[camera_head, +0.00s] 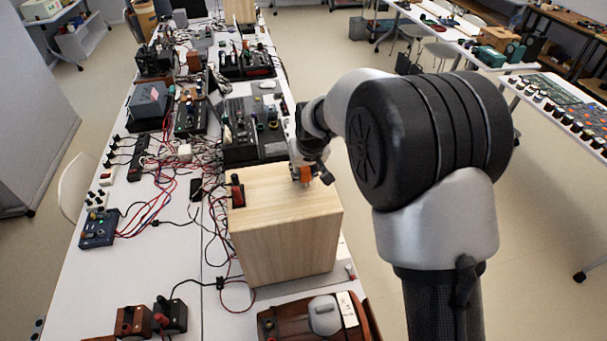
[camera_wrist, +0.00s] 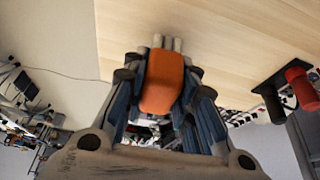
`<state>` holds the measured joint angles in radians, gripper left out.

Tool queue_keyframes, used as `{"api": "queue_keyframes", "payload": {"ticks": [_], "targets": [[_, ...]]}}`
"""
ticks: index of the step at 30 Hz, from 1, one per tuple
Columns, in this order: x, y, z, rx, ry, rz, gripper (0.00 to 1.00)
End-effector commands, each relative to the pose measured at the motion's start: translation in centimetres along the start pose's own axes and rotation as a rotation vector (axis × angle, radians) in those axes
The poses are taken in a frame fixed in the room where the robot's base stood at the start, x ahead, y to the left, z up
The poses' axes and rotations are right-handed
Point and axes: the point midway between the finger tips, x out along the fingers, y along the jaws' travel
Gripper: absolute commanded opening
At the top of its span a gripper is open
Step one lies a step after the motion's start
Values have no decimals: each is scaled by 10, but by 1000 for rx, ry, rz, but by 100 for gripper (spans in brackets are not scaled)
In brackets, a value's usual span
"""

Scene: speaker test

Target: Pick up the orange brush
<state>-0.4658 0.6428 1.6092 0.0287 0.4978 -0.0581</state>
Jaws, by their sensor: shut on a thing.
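The orange brush (camera_wrist: 162,84) is between the fingers of my gripper (camera_wrist: 165,95) in the wrist view, with pale grey parts at its far end close to the wooden surface. My gripper is shut on it. In the head view the brush (camera_head: 305,174) shows as a small orange patch at my gripper (camera_head: 304,178), above the right part of the wooden box's top. The wooden box (camera_head: 285,240) is pale and stands on the long white table. I cannot tell whether the brush touches the box top.
A small black and red device (camera_head: 236,190) sits on the box's left edge. Electronic boxes and tangled wires crowd the white table (camera_head: 120,270) to the left and behind. A brown device (camera_head: 318,318) lies in front of the box. Open floor lies to the right.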

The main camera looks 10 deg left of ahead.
Motion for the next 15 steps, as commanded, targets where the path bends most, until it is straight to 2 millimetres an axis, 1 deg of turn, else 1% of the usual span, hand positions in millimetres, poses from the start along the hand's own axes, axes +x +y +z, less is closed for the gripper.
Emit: {"api": "queue_keyframes", "payload": {"ticks": [1,5,9,12,15], "targets": [[-10,0,-6,0,6,0,2],[-39,0,-18,0,7,0,2],[-78,0,-34,0,9,0,2],[-103,0,-44,0,7,0,2],[-125,0,-53,0,5,0,2]]}}
